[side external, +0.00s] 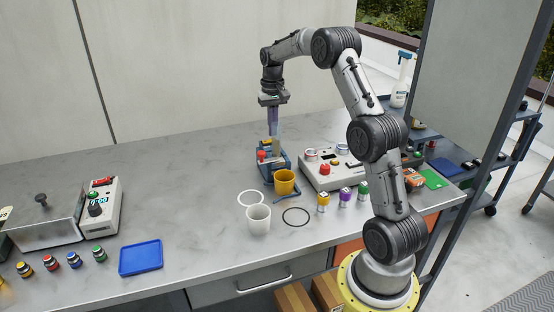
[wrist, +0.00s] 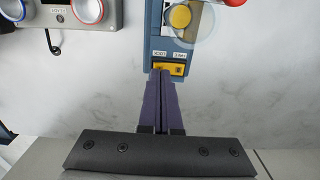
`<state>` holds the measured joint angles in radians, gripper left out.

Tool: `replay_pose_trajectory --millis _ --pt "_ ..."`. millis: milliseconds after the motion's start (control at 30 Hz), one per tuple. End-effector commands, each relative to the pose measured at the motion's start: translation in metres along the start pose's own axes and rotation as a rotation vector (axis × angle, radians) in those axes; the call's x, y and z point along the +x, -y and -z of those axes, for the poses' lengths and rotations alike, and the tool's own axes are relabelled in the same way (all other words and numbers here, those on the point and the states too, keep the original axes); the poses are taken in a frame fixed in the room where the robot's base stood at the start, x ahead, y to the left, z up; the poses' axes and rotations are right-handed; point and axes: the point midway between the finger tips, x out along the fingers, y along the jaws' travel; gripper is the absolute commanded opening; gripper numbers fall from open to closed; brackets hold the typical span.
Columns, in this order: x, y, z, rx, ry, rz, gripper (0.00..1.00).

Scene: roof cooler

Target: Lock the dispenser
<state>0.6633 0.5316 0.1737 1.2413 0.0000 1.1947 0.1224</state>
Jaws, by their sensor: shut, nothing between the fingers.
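The dispenser (side external: 279,168) is a blue stand on the table, with a clear part above, a red knob and an orange-yellow cup (side external: 284,182) at its front. In the wrist view, its blue body (wrist: 158,40) carries a round yellow button (wrist: 180,16) and a small yellow slider (wrist: 172,69). Two white labels (wrist: 170,54) sit beside the slider, too small to read surely. My gripper (side external: 272,134) points down over the dispenser. In the wrist view, its purple fingers (wrist: 163,76) are shut and empty, with tips at the slider's edge. I cannot tell if they touch it.
A white cup (side external: 258,219) and two rings lie in front of the dispenser. A grey control box (side external: 335,172) with knobs stands close on its right, with several small coloured jars before it. A blue tray (side external: 140,258) and another panel (side external: 103,205) are at left. The table's middle left is clear.

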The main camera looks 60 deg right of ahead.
Motion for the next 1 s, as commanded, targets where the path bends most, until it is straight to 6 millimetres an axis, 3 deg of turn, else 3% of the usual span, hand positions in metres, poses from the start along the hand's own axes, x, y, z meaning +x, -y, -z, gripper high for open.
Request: replay_pose_trajectory --millis 1000 --pt "0.014 0.000 0.000 0.000 0.000 0.000 0.00"
